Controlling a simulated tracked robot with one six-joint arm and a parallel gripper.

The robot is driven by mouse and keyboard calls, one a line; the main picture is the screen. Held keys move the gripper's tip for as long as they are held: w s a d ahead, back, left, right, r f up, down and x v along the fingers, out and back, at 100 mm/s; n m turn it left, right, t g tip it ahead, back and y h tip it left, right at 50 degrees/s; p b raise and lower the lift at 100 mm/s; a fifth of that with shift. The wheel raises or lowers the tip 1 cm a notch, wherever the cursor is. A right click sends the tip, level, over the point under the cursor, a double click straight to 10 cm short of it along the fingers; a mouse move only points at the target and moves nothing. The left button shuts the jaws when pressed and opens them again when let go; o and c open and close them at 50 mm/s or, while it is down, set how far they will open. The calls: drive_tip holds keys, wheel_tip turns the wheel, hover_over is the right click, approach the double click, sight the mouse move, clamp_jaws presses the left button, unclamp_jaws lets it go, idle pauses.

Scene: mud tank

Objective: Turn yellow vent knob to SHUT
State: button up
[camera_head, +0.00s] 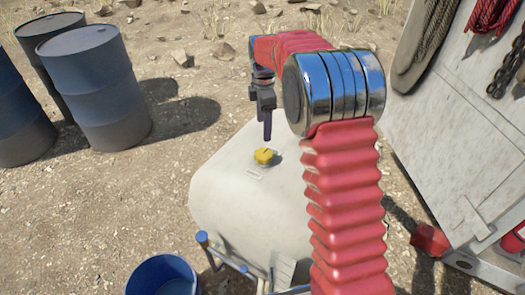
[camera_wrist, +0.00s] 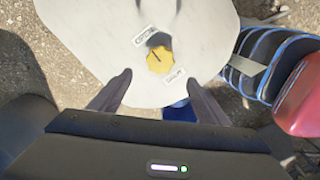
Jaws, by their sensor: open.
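The yellow vent knob (camera_head: 265,156) sits on top of the pale rounded tank (camera_head: 225,205). In the wrist view the knob (camera_wrist: 159,61) is scalloped, with a dark line slanting toward its upper left. My gripper (camera_head: 267,137) points down just above the knob. In the wrist view its fingers (camera_wrist: 159,77) are spread wide and empty, one on each side below the knob, apart from it.
Several dark barrels (camera_head: 95,85) stand at the left on stony ground. A blue bucket (camera_head: 162,275) stands in front of the tank. A pale panel (camera_head: 440,120) with hanging ropes and chain rises at the right. The air around the knob is clear.

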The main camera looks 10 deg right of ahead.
sight(263, 153)
wheel_tip(263, 153, down, 13)
drive_tip(key=shift+r, duration=0.15)
idle(0.4)
drive_tip(key=shift+c, duration=0.2)
drive_tip(key=c, duration=1)
drive_tip(key=shift+a, duration=0.2)
drive_tip(key=shift+d, duration=0.15)
